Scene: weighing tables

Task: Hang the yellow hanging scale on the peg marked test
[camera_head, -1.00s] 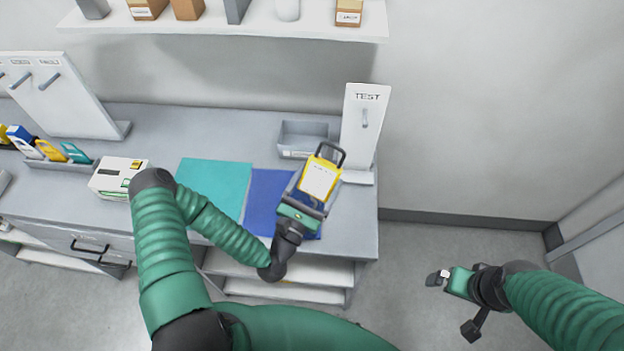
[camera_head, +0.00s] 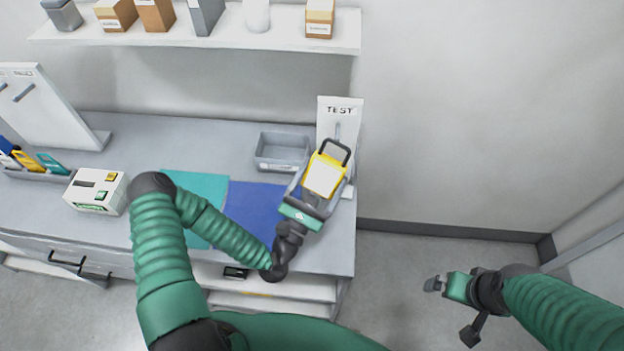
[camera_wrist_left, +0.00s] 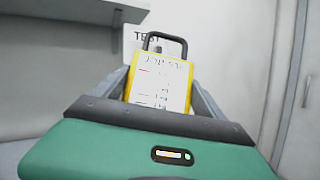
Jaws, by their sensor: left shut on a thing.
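The yellow hanging scale (camera_head: 324,174) has a white face and a dark loop handle at its top. It also shows in the left wrist view (camera_wrist_left: 160,83), upright between the fingers. My left gripper (camera_head: 311,192) is shut on its lower part and holds it above the table's right end. The white stand marked TEST (camera_head: 340,111) is just behind the scale, with a grey peg (camera_head: 338,131) on its face. The handle is below and in front of the peg in the head view, and it appears apart from it. My right gripper (camera_head: 450,286) is open and empty over the floor at right.
A grey tray (camera_head: 282,149) stands left of the TEST stand. A blue mat (camera_head: 250,207) and a teal mat (camera_head: 190,184) lie on the table (camera_head: 150,140). A white device (camera_head: 97,192) and another peg board (camera_head: 42,104) are at left. A shelf (camera_head: 200,36) hangs above.

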